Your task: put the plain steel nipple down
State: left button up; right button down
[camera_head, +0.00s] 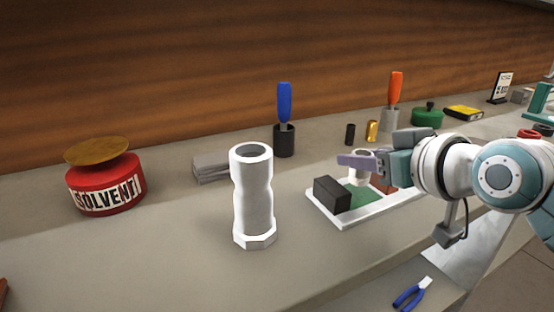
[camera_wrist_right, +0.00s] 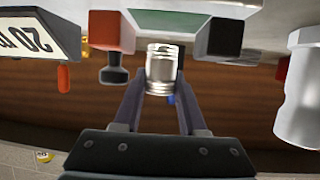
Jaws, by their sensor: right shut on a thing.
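The plain steel nipple (camera_head: 359,173) is a short, pale metal cylinder. My right gripper (camera_head: 360,161) is shut on it and holds it upright over the green-floored white tray (camera_head: 347,221). The nipple also shows in the right wrist view (camera_wrist_right: 162,68), between the two fingers of the right gripper (camera_wrist_right: 160,88). I cannot tell whether its lower end touches the tray floor. A black block (camera_head: 331,195) stands at the tray's left, and a reddish block (camera_head: 383,185) is partly hidden behind my gripper. My left gripper is not in view.
A large white pipe fitting (camera_head: 254,195) stands left of the tray. A red solvent can (camera_head: 105,185) and grey slabs (camera_head: 211,168) are farther left. A blue-handled tool (camera_head: 284,103) stands in a dark holder behind. Blue pliers (camera_head: 412,294) lie at front.

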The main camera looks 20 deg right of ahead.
jog(key=shift+f, duration=1.05)
jog(key=shift+f, duration=0.15)
jog(key=c, duration=0.8)
grip_release()
jog(key=shift+o, duration=0.2)
